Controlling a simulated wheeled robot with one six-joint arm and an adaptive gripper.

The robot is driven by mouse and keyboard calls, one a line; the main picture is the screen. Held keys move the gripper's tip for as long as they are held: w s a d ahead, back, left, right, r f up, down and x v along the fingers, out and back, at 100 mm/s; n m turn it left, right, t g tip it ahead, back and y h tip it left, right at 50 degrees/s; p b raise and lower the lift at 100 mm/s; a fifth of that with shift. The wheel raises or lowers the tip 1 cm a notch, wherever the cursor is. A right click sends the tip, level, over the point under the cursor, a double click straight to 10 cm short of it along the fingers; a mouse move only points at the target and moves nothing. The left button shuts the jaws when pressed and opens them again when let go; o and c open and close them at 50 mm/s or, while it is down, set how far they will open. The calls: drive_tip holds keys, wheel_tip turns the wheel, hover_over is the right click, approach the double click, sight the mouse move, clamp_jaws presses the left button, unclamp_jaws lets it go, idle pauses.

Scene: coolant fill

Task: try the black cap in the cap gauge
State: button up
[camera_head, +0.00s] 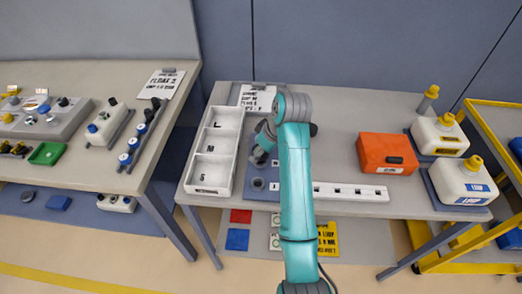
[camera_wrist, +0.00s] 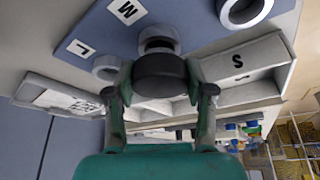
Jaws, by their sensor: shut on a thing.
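My gripper (camera_wrist: 161,95) is shut on the black cap (camera_wrist: 160,76), held between its two fingers. In the head view my gripper (camera_head: 262,150) is over the back of the cap gauge, partly hidden by my arm. The cap gauge is a blue-grey plate (camera_wrist: 92,27) with grey round rings beside letter labels. The cap lines up with the middle ring (camera_wrist: 158,38), by the M label, and overlaps it in the wrist view; I cannot tell whether they touch. The L ring (camera_wrist: 106,67) and the S ring (camera_wrist: 243,12) are at either side.
A white three-compartment tray (camera_head: 232,155) stands left of the gauge. A white slotted strip (camera_head: 350,192), an orange box (camera_head: 387,153) and white jugs with yellow caps (camera_head: 461,181) are to the right. A yellow cart (camera_head: 490,125) stands at far right.

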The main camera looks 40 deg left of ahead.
drive_tip(key=shift+f, duration=0.45)
drive_tip(key=o, duration=1.1)
